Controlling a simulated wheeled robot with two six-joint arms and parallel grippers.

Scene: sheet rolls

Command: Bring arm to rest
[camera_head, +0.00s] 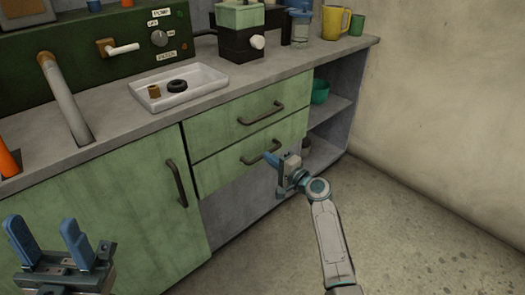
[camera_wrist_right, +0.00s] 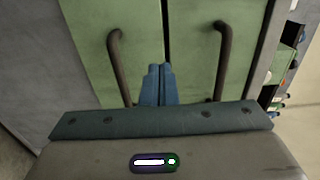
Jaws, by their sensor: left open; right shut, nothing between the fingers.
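My left gripper (camera_head: 47,232) is at the lower left of the head view. Its two blue fingers stand apart with nothing between them, in front of the green cabinet door (camera_head: 120,215). My right gripper (camera_head: 270,159) is in front of the lower green drawer (camera_head: 228,168), close to its dark handle (camera_head: 262,152). In the right wrist view its blue fingers (camera_wrist_right: 157,72) are together and empty, between two dark handles (camera_wrist_right: 117,65) and (camera_wrist_right: 221,62). The fingers do not visibly grip either handle. Both drawers look shut.
The grey counter (camera_head: 225,80) holds a white tray (camera_head: 150,98) with two small rings, a green and black machine (camera_head: 240,40), a yellow mug (camera_head: 334,22) and a green mug (camera_head: 357,25). Open shelves (camera_head: 335,103) hold a green bowl (camera_head: 320,91). Floor (camera_head: 420,230) at right is clear.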

